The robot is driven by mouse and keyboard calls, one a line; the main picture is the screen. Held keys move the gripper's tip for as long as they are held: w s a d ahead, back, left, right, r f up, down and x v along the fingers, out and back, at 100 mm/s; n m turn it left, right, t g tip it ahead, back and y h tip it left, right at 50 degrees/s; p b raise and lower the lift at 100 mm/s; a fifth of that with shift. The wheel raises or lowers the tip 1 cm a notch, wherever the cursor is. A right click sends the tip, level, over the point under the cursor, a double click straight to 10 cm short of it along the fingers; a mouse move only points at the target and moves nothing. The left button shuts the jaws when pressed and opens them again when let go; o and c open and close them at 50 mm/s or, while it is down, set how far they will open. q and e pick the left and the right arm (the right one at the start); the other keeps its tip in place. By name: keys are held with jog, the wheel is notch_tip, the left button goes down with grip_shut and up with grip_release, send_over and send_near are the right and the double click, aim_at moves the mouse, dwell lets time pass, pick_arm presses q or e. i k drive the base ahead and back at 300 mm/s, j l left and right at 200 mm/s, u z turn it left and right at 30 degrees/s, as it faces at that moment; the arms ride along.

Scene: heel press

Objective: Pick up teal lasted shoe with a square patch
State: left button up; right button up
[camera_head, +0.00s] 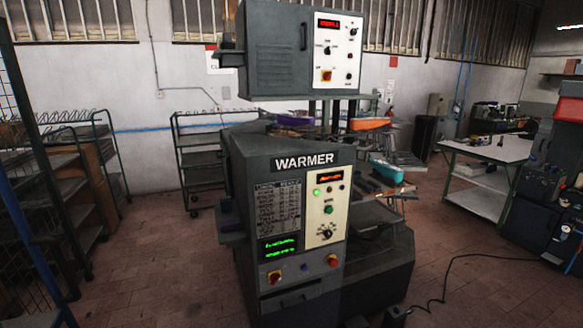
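A small teal shoe-like item (387,172) rests on the right side of the machine marked WARMER (300,235), beside a dark rack of parts. It is small in the picture, and I cannot make out a square patch. A purple shoe-like item (296,119) and an orange one (368,123) sit higher up and further back, under the machine's upper box. Neither of my grippers shows in this view.
The upper control box (275,60) overhangs the shoes. A white-topped table (490,147) stands to the right, and green wire racks (190,160) stand to the left.

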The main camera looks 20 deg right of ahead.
aim_at(392, 173)
jog(key=z, duration=1.6)
